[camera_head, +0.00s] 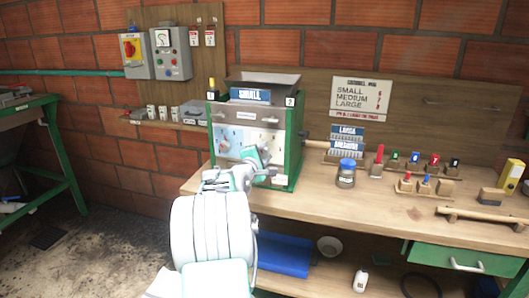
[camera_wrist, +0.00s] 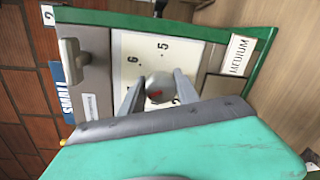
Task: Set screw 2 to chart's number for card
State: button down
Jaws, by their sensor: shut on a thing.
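The pulper (camera_head: 294,130) is a green-framed machine with a dark hopper on top. A blue card reading SMALL (camera_head: 250,95) is on its upper front; it also shows sideways in the wrist view (camera_wrist: 57,92). The number plate 2 (camera_head: 290,102) marks the right side. My gripper (camera_wrist: 160,91) is shut on the grey screw 2 knob (camera_wrist: 158,84), which has a red mark. The white dial plate (camera_wrist: 139,47) around it shows 6 and 5; other numerals are hidden by my fingers. The wall chart (camera_head: 361,98) lists SMALL, MEDIUM, LARGE; its red figures are too small to read surely.
A MEDIUM label (camera_wrist: 238,55) is on the pulper's lower front. The wooden bench (camera_head: 400,220) holds LARGE and MEDIUM cards (camera_head: 346,138) on a stand, a blue-lidded jar (camera_head: 346,173) and several coloured small items. A control box (camera_head: 172,53) is on the back board.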

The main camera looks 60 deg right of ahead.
dwell(0.3)
jog(key=c, duration=0.9)
grip_release()
jog(key=shift+a, duration=0.1)
jog(key=a, duration=0.7)
jog(key=shift+s+a+r+b, duration=0.25)
jog(key=shift+s+b, duration=0.15)
jog(key=shift+s, duration=0.05)
